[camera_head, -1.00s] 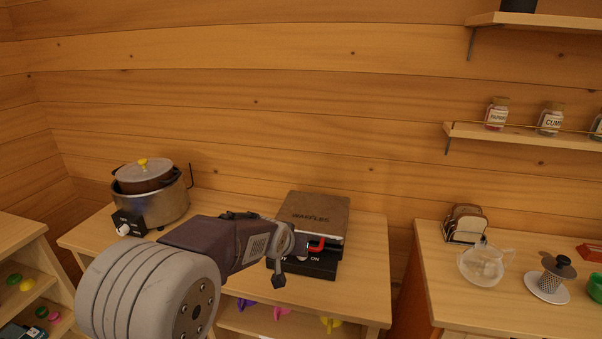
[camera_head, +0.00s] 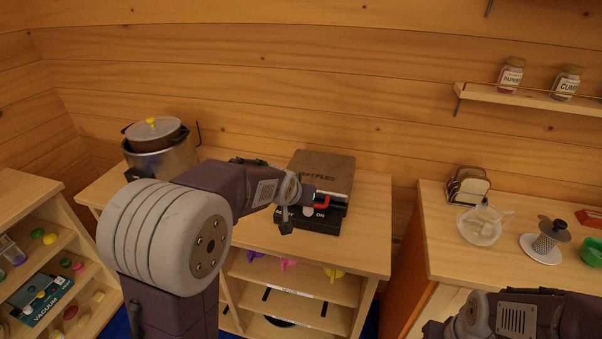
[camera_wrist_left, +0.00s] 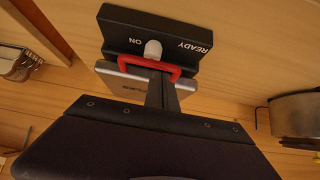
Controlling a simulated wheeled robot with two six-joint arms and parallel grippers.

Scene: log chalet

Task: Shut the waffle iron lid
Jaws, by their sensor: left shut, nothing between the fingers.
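The waffle iron (camera_head: 312,220) is dark, with a front strip reading READY and ON, and stands on the wooden counter. Its dark lid (camera_head: 322,166), marked WAFFLES, lies low and roughly flat over the base; I cannot tell if it is fully down. A red handle (camera_head: 328,199) is at the lid's front. It also shows in the left wrist view (camera_wrist_left: 148,62). My left gripper (camera_head: 308,196) is shut and empty, its fingers (camera_wrist_left: 161,92) right at the handle; contact is unclear. My right arm shows at the lower right; its fingers cannot be made out.
A pot cooker (camera_head: 160,160) with a yellow-knobbed lid stands at the counter's left. Shelves below hold small coloured items. The right counter (camera_head: 440,225) carries a toast rack (camera_head: 466,188), a glass jug (camera_head: 482,226) and a cup. Jars (camera_head: 510,76) stand on a wall shelf.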

